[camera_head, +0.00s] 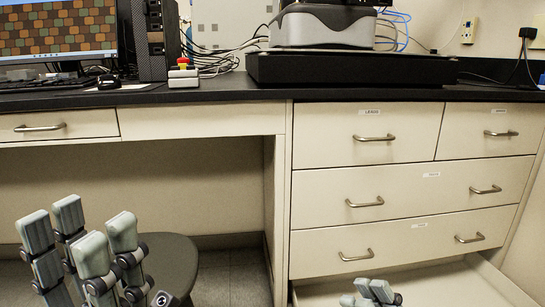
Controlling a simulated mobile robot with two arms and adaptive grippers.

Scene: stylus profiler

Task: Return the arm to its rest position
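My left gripper (80,236) is at the lower left, in front of the dark stool, with its grey fingertips pointing up. Its fingers stand apart and nothing shows between them. My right gripper (371,291) is at the bottom edge, in front of the cabinet and over the pulled-out bottom drawer (450,286). Only its grey fingertips show, close together, and the rest is cut off by the frame. I cannot tell whether it is open or shut. The stylus profiler (325,28), a grey-white unit on a black base, stands on the bench; its top is out of view.
The black bench top (225,91) runs across the view above closed drawers (365,132). A dark round stool (172,262) is in the open knee space.

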